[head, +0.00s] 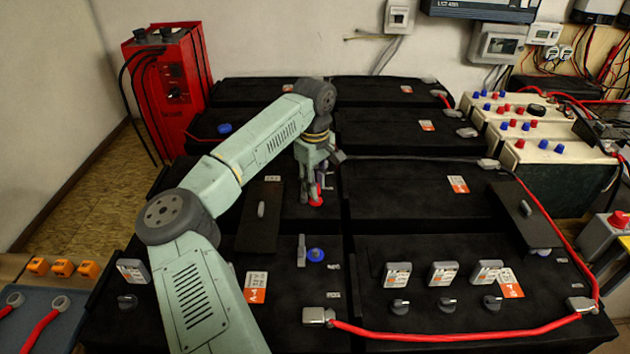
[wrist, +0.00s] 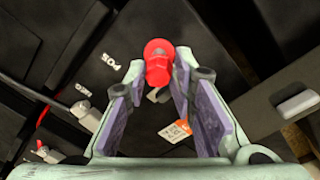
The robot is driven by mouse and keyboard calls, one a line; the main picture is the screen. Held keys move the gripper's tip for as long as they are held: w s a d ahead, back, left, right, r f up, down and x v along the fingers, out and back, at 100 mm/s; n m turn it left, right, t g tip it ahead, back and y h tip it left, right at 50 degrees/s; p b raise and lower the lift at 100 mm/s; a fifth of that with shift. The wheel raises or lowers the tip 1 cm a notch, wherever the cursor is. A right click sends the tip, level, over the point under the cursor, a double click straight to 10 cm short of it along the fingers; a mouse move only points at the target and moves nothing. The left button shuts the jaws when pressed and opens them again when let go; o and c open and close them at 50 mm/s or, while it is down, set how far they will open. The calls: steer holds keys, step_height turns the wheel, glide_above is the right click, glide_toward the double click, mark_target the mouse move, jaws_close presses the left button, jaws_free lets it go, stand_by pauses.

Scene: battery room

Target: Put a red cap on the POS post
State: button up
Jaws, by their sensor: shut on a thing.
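My gripper (head: 315,182) reaches down over the black battery block in the middle. It is shut on a red cap (head: 317,199). In the wrist view the red cap (wrist: 158,60) sits between the two fingertips of my gripper (wrist: 157,72), its round flange facing away from the palm. Whether the cap touches anything below is also unclear.
A blue cap (head: 316,255) lies in front of my gripper, beside a grey upright piece (head: 301,250). A black cover plate with a handle (head: 261,210) is left of my gripper, and another plate (head: 523,215) is at right. A red cable (head: 450,336) crosses the front.

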steer(key=shift+s+d+f, duration=0.1)
steer(key=shift+d+f, duration=0.05)
steer(key=shift+f, duration=0.3)
steer(key=shift+s+d+f, duration=0.1)
steer(key=shift+d+f, duration=0.05)
steer(key=shift+f, duration=0.3)
steer(key=shift+o, duration=0.6)
steer(key=shift+f, duration=0.25)
steer(key=shift+w+d+f, duration=0.2)
steer(key=shift+w+f, duration=0.05)
steer(key=shift+f, duration=0.05)
jaws_close()
steer(key=shift+a+r, duration=0.2)
steer(key=shift+r, duration=0.15)
steer(key=shift+a+r, duration=0.1)
steer(key=shift+r, duration=0.1)
steer(key=shift+r, duration=0.45)
steer(key=shift+r, duration=0.1)
steer(key=shift+r+p, duration=0.45)
steer(key=shift+p, duration=0.05)
steer(key=shift+c, duration=1.7)
jaws_free()
